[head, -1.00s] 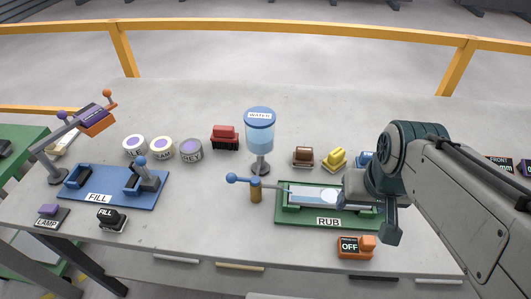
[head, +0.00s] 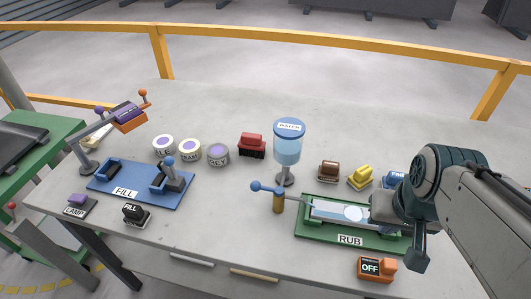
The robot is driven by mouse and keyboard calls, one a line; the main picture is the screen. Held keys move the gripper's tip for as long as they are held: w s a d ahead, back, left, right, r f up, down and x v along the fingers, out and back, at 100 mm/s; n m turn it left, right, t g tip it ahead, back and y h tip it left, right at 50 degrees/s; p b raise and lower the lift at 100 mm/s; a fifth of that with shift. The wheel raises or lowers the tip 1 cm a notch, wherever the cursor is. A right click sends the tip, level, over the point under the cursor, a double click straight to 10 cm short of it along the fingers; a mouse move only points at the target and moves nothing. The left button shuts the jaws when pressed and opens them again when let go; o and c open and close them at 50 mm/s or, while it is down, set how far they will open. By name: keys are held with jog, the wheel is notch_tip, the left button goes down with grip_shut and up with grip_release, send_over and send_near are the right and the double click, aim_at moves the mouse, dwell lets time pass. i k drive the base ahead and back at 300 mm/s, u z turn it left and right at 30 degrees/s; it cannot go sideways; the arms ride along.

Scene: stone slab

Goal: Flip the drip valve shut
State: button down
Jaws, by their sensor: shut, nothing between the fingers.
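The drip valve appears to be the brass post (head: 278,202) with a blue ball-ended lever (head: 265,188), at the left end of the green RUB tray (head: 325,230). The lever lies roughly level, its ball to the left and a thin spout reaching right over the tray. The water container (head: 287,145), a clear cylinder with a blue lid, stands behind it. My gripper (head: 417,260) is at the right end of the tray, well right of the valve. It is shut and empty; my wrist hides the tray's right part.
The orange OFF switch (head: 377,268) sits in front of the tray. Brown (head: 329,171), yellow (head: 360,177) and red (head: 251,145) blocks stand behind. The blue FILL base (head: 140,186) and round pots (head: 190,149) are left. Bare slab lies left of the valve.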

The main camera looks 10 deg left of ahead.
aim_at(256, 186)
jog(key=u, duration=0.05)
jog(key=k, duration=1)
jog(key=u, duration=2.1)
jog(key=i, duration=1.2)
jog(key=z, duration=2.15)
